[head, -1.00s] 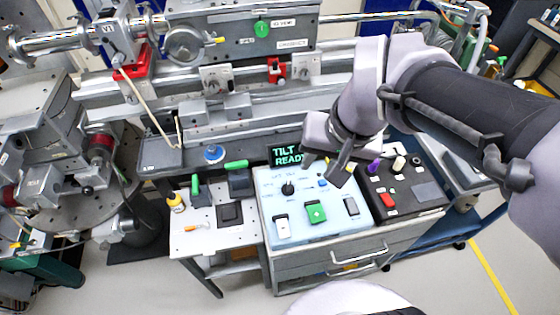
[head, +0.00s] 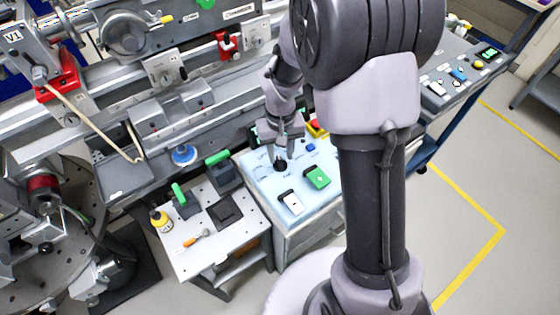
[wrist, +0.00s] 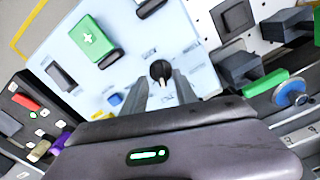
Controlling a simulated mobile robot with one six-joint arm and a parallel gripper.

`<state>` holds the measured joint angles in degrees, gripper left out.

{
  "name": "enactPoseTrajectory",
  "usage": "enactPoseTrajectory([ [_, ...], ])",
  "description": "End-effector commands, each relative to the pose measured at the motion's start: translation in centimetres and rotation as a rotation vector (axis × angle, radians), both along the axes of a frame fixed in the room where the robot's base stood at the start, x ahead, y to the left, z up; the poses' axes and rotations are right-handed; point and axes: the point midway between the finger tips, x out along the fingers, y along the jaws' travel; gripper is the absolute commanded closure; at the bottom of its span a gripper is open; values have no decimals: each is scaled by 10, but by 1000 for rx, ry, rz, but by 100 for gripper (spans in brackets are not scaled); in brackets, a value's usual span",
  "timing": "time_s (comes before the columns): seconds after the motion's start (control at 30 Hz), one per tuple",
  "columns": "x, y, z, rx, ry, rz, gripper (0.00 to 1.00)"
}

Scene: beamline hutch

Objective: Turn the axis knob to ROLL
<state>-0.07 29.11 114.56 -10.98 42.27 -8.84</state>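The black axis knob (head: 280,165) sits on the light blue panel (head: 264,186). In the wrist view the knob (wrist: 160,69) shows a pale pointer mark aimed toward my gripper. The small printed labels around it are too small to read. My gripper (head: 279,155) is over the knob, pointing down. In the wrist view my gripper's two fingers (wrist: 161,80) are apart, with the knob between or just beyond their tips; I cannot tell whether they touch it. The panel's display is mostly hidden behind my gripper.
A black panel (wrist: 28,124) adjoins the blue one.

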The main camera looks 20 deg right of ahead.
Motion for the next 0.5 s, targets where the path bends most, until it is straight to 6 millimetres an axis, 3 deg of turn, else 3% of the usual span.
enactPoseTrajectory([
  [0.13,0,0,-20,0,0,0,65],
  [0.43,0,0,-22,0,-1,0,65],
  [0.5,0,0,-22,0,-1,0,77],
])
